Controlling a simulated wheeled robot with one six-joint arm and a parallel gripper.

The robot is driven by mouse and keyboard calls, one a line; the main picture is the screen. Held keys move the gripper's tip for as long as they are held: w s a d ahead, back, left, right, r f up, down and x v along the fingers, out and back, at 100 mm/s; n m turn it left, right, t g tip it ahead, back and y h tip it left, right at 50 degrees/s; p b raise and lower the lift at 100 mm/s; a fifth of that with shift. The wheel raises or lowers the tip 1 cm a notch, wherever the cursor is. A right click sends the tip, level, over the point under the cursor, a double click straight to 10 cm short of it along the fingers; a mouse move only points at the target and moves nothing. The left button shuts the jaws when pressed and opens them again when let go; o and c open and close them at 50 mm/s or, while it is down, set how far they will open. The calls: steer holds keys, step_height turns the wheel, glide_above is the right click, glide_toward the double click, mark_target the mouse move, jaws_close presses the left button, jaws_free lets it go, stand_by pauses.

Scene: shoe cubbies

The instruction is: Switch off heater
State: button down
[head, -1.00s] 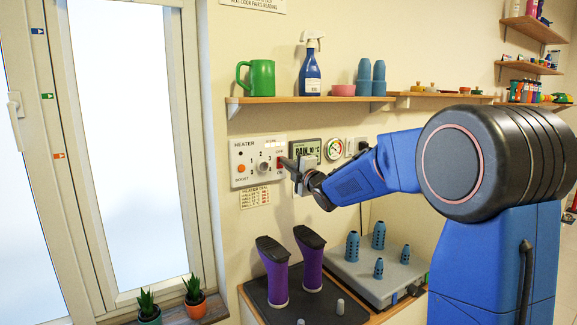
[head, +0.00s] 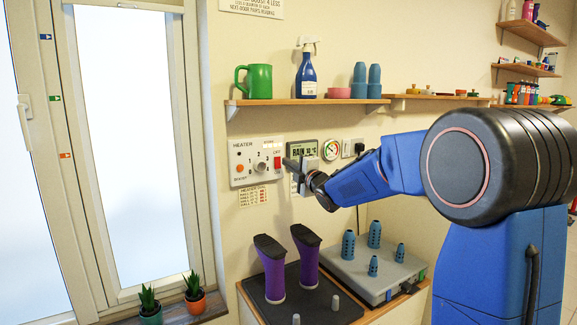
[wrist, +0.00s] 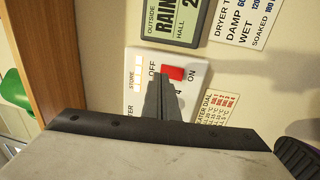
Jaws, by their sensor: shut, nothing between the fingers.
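The heater panel (head: 256,178) is a white plate on the wall with a dial, an orange boost button and a red rocker switch (head: 277,162) at its right edge. In the wrist view the red switch (wrist: 173,73) sits between the words OFF and ON. Which side is pressed in is too small to tell. My gripper (head: 288,163) is shut and empty, just right of the switch in the head view. In the wrist view the closed fingertips (wrist: 160,78) reach over the panel beside the switch, hiding part of the panel. They look apart from the switch.
A weather display (head: 302,148), a round gauge (head: 331,150) and a wall socket (head: 352,147) are right of the panel. A shelf (head: 300,101) with a mug and spray bottle runs above. Purple boots (head: 273,270) stand on a tray below.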

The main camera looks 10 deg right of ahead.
steer(key=s+d+r, duration=0.1)
steer(key=s+d, duration=0.2)
steer(key=s, duration=0.6)
steer(key=shift+s+r, duration=0.15)
steer(key=shift+s, duration=0.05)
steer(key=s+d+f+m+g+h, duration=0.25)
steer(key=s+f+m, duration=0.35)
steer(key=s, duration=0.4)
steer(key=s+d+f+m+g+h, duration=0.25)
steer(key=s+f+m, duration=0.25)
steer(key=s, duration=0.5)
steer(key=s+d+f+m+g+h, duration=0.2)
steer(key=s+f+m+g, duration=0.3)
steer(key=s, duration=0.5)
steer(key=s+a+f+m+g, duration=0.1)
steer(key=s+f, duration=0.3)
steer(key=s, duration=0.4)
steer(key=s+a+f+m+g+y, duration=0.1)
steer(key=s+f+m, duration=0.3)
steer(key=s, duration=0.5)
steer(key=shift+a+f+m+g, duration=0.3)
steer(key=shift+a+f+g, duration=0.2)
steer(key=shift+g, duration=0.3)
steer(key=shift+s, duration=0.1)
